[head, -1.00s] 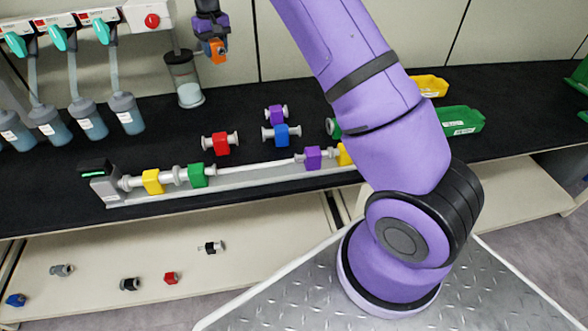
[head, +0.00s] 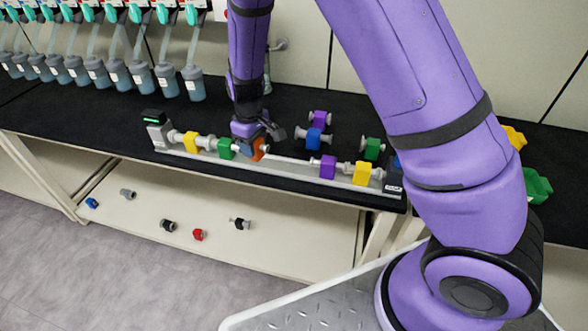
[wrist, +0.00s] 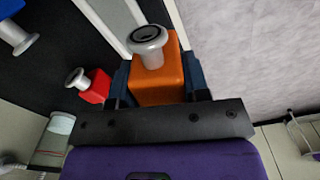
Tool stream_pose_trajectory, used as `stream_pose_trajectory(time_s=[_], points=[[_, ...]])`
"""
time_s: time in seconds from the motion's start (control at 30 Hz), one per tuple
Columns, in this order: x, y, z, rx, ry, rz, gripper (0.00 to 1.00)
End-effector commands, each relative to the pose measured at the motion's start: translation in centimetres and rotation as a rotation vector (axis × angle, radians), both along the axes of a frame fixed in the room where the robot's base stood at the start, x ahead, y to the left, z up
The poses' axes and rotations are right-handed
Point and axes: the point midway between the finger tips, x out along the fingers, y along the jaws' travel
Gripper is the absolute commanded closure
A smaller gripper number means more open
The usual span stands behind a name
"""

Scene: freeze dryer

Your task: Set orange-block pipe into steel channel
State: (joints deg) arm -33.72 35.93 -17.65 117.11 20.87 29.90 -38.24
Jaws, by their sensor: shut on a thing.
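The orange-block pipe (head: 259,149) is held in my gripper (head: 256,142), at the steel channel (head: 292,168) between the green-block pipe (head: 226,148) and the purple-block pipe (head: 327,167). In the wrist view, the orange block (wrist: 158,84) sits between the dark blue jaws (wrist: 157,86), with a grey flanged pipe end facing the camera. Part of the channel (wrist: 104,20) shows beyond the block at the top. The jaws partly hide the block in the head view. I cannot tell whether the pipe touches the channel.
Yellow-block pipes (head: 191,142) (head: 362,173) also sit in the channel. Blue (head: 313,139), purple (head: 319,118) and green (head: 372,149) pipes stand behind it on the black bench. A red-block pipe (wrist: 97,87) is near the jaws. Several bottles (head: 167,80) hang at the back left.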

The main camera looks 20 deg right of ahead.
Motion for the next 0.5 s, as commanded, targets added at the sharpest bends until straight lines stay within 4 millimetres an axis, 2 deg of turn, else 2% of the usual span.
stream_pose_trajectory(time_s=[0.03,0.1,0.2,0.37,0.5], points=[[-2.4,0.7,-0.7,-0.002,0.004,0.051,0.88],[-5.1,1.3,-1.4,0.0,0.003,0.116,0.88],[-8.0,1.6,-2.2,-0.001,0.002,0.188,0.88],[-10.4,1.7,-2.7,0.0,0.002,0.249,0.88],[-9.6,0.3,-3.0,0.0,-0.001,0.255,0.88]])
